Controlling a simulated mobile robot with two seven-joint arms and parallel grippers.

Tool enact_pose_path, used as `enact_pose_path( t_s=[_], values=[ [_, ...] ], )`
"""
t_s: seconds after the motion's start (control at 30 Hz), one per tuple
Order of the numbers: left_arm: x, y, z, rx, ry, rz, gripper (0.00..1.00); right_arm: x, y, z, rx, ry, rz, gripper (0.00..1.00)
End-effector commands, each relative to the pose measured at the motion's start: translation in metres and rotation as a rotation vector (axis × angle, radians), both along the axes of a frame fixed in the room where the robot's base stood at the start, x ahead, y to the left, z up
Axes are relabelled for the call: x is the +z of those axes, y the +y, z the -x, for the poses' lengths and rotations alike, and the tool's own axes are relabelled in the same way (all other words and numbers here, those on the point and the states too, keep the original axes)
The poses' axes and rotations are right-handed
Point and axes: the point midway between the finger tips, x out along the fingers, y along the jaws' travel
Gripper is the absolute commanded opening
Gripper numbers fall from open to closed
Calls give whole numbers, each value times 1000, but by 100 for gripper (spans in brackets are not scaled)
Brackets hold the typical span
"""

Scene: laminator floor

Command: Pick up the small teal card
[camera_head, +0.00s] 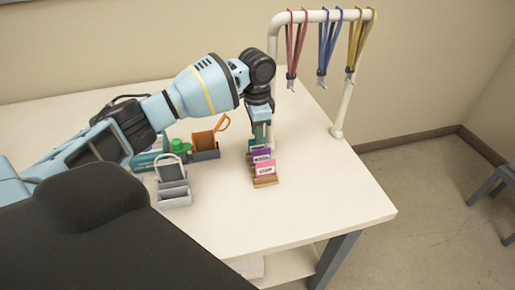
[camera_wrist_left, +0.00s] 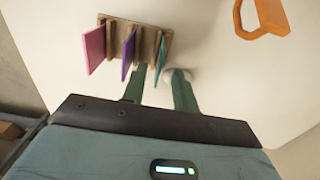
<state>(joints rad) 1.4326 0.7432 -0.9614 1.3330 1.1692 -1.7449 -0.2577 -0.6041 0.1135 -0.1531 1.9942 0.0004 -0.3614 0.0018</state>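In the left wrist view the small teal card (camera_wrist_left: 161,57) stands in the right-hand slot of a wooden rack (camera_wrist_left: 150,35), beside a purple card (camera_wrist_left: 129,52) and a pink card (camera_wrist_left: 95,49). My left gripper (camera_wrist_left: 160,76) is open, with one green finger on each side of the teal card's near edge; I cannot tell whether they touch it. In the head view my left gripper (camera_head: 260,131) points down behind the purple card (camera_head: 261,155) and the pink card (camera_head: 265,169). My right gripper is not in view.
A grey holder (camera_head: 174,193) and an orange-handled item (camera_head: 203,138) stand left of the rack. The white tabletop (camera_head: 325,197) is clear to the right.

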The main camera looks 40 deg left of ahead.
Motion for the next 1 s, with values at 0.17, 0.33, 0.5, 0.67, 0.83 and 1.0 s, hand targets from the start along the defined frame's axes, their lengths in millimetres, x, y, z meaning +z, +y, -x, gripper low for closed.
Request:
enact_pose_path(
  t_s=[0.17,0.33,0.5,0.67,0.83,1.0],
  values=[
    [-26,-1,0,0,4,-1,29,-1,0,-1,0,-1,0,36],
    [-45,-1,0,0,4,0,29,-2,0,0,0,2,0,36],
    [-48,-2,0,0,1,-1,29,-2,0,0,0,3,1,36],
    [-48,-2,0,0,1,-1,25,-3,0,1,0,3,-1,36],
    [-47,-2,0,0,1,-1,3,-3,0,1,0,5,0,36],
    [-47,-2,0,0,1,-1,0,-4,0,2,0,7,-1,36]
  ],
)
